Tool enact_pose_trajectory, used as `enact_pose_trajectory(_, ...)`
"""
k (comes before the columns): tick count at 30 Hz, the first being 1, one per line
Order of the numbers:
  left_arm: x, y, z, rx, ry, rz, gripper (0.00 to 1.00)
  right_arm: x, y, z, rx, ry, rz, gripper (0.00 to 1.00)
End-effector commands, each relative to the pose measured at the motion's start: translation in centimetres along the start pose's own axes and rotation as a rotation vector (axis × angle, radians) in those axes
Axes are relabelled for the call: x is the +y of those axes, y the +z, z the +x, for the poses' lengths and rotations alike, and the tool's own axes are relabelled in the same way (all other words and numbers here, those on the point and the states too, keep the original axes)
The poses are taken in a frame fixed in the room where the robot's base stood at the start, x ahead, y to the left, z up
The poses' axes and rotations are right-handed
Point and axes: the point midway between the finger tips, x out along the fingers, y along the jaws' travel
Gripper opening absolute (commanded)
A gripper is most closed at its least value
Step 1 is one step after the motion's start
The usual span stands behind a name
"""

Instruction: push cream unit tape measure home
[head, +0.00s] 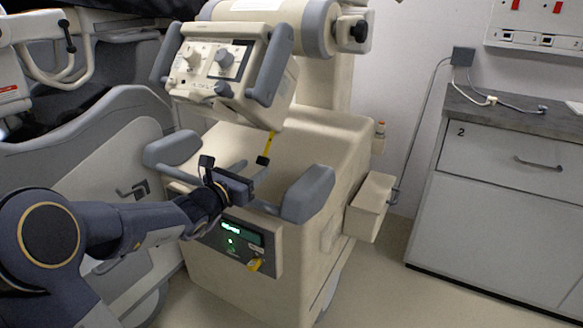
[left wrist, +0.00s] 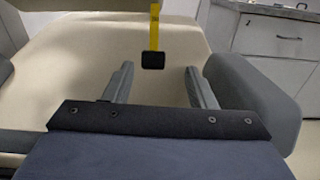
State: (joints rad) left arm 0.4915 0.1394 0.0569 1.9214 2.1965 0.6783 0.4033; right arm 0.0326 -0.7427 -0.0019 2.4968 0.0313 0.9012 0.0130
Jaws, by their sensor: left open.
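The cream unit (head: 330,140) is a wheeled cart with grey corner bumpers and a control head on top. A yellow tape (head: 270,146) with a black end (head: 263,160) hangs from under the control head, above the cart's top. The yellow tape also shows in the left wrist view (left wrist: 154,26), with its black end (left wrist: 153,60) lowest. My left gripper (head: 250,172) reaches over the cart's front edge. Its two fingers (left wrist: 159,74) are apart with nothing between them, and the black end appears just beyond their tips. My right gripper is not in view.
Grey bumpers (head: 308,194) stand at the cart's front corners, one close right of my left gripper. A lit green display (head: 235,232) is on the front panel below. A drawer cabinet (head: 510,190) is at right, with clear floor (head: 380,280) before it.

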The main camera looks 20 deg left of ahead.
Motion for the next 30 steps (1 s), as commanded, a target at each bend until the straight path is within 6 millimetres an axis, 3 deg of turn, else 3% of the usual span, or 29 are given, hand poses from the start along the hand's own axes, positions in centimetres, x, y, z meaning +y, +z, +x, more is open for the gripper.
enact_pose_trajectory(5, 1.0, -0.8, 1.3, -0.002, 0.030, -0.045, 0.51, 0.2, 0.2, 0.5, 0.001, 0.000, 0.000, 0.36)
enact_pose_trajectory(18, 1.0, -0.7, 7.4, -0.002, 0.027, -0.041, 0.51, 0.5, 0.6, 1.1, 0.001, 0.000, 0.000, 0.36)
enact_pose_trajectory(29, 1.0, -0.6, 8.0, -0.001, 0.028, -0.040, 0.51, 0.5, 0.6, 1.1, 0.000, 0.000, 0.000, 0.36)
enact_pose_trajectory(30, 1.0, -0.6, 8.0, -0.001, 0.028, -0.040, 0.46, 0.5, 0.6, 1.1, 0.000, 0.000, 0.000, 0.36)
